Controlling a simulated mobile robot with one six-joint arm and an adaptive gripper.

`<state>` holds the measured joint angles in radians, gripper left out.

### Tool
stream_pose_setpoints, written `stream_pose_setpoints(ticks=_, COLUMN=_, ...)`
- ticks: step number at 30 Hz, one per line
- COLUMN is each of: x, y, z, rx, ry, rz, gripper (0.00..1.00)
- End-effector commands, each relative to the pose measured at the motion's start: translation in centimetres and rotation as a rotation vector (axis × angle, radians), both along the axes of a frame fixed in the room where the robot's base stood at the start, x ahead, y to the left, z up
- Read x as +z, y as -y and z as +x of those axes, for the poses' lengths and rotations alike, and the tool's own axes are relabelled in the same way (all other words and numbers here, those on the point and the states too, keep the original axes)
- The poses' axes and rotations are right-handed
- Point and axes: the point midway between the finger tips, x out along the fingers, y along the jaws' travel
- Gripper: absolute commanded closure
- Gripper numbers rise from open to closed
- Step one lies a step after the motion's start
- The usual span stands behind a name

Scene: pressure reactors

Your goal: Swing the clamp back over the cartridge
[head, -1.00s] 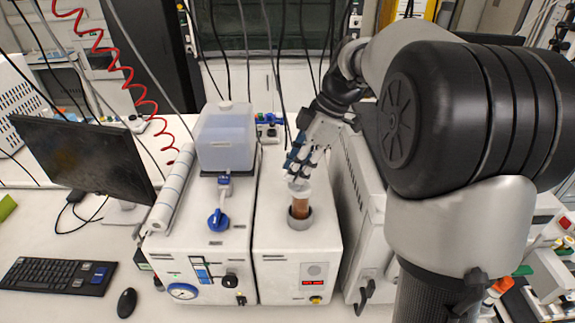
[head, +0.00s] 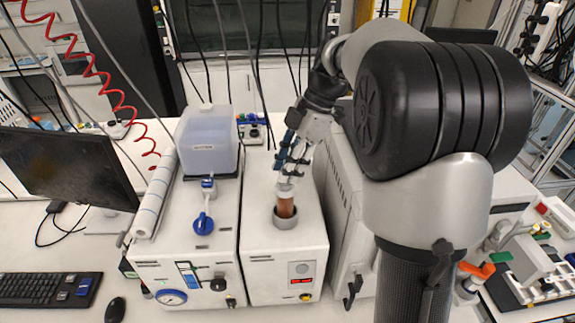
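I cannot make out the clamp clearly; my gripper covers the area just behind the cartridge.
The left-hand white unit carries a translucent tank (head: 207,140), a blue knob (head: 203,224) and a paper roll (head: 156,195). A larger white device (head: 345,215) stands close on the right. A monitor (head: 65,168) and keyboard (head: 48,290) are at the left.

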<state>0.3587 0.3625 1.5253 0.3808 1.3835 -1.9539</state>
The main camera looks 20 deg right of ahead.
Motion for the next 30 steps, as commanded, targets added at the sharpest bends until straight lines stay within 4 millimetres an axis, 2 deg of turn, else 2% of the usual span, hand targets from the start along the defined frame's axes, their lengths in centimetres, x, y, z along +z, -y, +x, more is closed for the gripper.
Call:
stream_pose_setpoints(ticks=7, x=0.0, y=0.0, z=0.0, rx=-0.002, ry=-0.001, rz=0.001, gripper=0.56)
stream_pose_setpoints(ticks=19, x=0.5, y=0.2, z=0.0, rx=-0.003, ry=0.001, rz=0.002, gripper=0.56)
stream_pose_setpoints(ticks=23, x=2.2, y=0.9, z=0.0, rx=-0.004, ry=0.004, rz=0.000, gripper=0.56)
stream_pose_setpoints(ticks=30, x=7.0, y=2.9, z=-0.1, rx=-0.004, ry=0.004, rz=0.000, gripper=0.56)
